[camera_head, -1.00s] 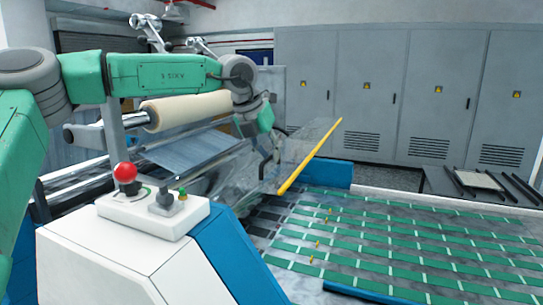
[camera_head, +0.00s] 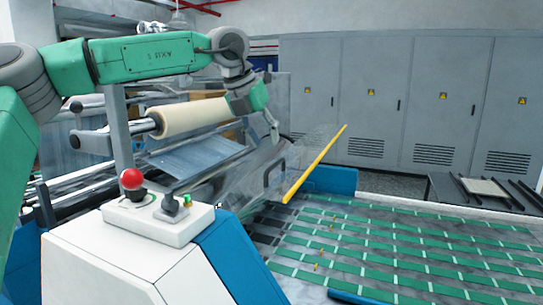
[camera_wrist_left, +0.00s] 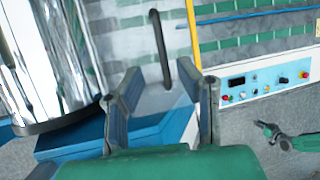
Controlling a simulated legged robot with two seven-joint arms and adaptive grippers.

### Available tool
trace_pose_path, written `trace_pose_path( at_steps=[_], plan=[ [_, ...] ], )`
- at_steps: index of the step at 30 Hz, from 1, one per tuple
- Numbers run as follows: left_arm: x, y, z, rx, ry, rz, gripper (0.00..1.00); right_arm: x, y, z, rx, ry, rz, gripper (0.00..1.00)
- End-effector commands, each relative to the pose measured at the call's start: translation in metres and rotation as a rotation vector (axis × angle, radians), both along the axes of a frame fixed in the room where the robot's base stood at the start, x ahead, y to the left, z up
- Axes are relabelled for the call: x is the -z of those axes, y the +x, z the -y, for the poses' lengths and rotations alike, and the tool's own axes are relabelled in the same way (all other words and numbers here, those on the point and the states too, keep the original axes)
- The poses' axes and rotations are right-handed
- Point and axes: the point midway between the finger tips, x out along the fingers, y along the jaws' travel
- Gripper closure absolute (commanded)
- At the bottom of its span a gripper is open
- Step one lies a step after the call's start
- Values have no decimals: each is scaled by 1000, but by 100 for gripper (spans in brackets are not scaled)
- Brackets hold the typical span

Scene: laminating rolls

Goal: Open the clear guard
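The clear guard (camera_head: 311,146) is a transparent tilted panel with a yellow bar (camera_head: 314,165) along its edge, over the near end of the machine. Its dark handle (camera_head: 275,171) shows in the head view and also in the left wrist view (camera_wrist_left: 160,48). My left gripper (camera_head: 273,134) is above the handle and apart from it in the head view. In the left wrist view my left gripper (camera_wrist_left: 168,88) has its two fingers spread, with the handle beyond them. A small green arm with a dark end, seemingly my right gripper (camera_wrist_left: 270,131), shows at lower right; its finger state is unclear.
A cream roll (camera_head: 193,117) lies behind the guard. A control box (camera_head: 150,222) with a red knob (camera_head: 131,179) stands in front. The green-striped bed (camera_head: 400,245) extends right. Grey cabinets (camera_head: 370,95) line the back; a dark table (camera_head: 485,195) stands at right.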

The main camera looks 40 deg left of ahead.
Motion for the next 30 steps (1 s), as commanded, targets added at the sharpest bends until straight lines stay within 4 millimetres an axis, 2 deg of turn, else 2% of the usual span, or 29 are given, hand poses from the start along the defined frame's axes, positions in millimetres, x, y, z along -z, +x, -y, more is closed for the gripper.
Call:
trace_pose_path(
  at_steps=[3,9,30],
  plan=[
    [-22,-9,-3,-2,0,3,69,0,1,0,0,0,0,81],
    [-41,-17,-6,-2,-1,1,69,0,1,0,0,0,0,81],
    [-44,-19,-6,-1,0,0,69,0,3,-1,0,-1,-2,81]
  ],
)
